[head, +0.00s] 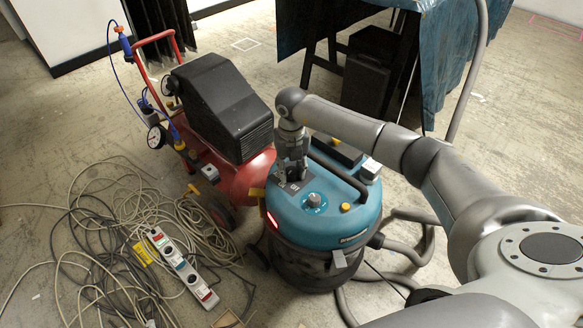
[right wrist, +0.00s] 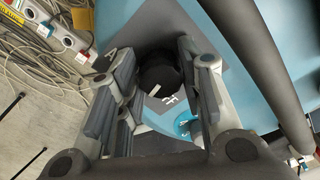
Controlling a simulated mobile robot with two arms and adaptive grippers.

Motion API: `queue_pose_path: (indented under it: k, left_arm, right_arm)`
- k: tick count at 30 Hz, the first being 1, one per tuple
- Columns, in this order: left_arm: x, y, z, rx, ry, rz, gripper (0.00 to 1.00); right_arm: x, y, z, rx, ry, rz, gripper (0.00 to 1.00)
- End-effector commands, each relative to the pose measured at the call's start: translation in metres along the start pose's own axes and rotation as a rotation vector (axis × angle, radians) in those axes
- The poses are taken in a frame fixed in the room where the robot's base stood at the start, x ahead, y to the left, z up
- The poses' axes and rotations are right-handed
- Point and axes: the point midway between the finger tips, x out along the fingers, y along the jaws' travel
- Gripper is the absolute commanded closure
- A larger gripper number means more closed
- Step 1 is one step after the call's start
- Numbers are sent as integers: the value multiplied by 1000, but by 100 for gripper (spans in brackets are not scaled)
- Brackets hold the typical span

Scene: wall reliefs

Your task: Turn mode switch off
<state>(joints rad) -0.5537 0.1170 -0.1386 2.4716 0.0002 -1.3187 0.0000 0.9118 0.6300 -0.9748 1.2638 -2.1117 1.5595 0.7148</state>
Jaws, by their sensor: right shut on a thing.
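The mode switch is a black round knob (right wrist: 158,76) with a white pointer line, on a dark grey panel (right wrist: 205,75) with white lettering partly hidden. The panel is on the blue top of a vacuum cleaner (head: 335,222). My right gripper (head: 291,172) reaches down onto the panel and hides the knob in the head view. In the right wrist view its fingers (right wrist: 158,85) stand on both sides of the knob, shut on it. A teal dial (head: 314,200) sits beside the gripper. My left gripper is not in view.
A red compressor (head: 235,175) with a black cover stands left of the vacuum. Tangled cables (head: 110,235) and a power strip (head: 183,265) lie on the floor at left. A black handle (head: 338,178) arches over the vacuum top. A cloth-covered table (head: 445,55) stands behind.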

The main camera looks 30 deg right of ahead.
Motion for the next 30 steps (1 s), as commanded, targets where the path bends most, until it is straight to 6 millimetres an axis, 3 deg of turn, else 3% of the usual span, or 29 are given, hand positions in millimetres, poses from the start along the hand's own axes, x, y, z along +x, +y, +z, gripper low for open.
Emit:
queue_pose_path:
  k: [10, 21, 30]
  left_arm:
    - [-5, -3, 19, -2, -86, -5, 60]
    - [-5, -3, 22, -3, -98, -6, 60]
    - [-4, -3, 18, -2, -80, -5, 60]
  right_arm:
    - [-1, 0, 1, -324, -1, -1, 89]
    - [-1, 1, 0, -638, -1, -1, 89]
    - [-1, 2, 0, -793, -2, -1, 89]
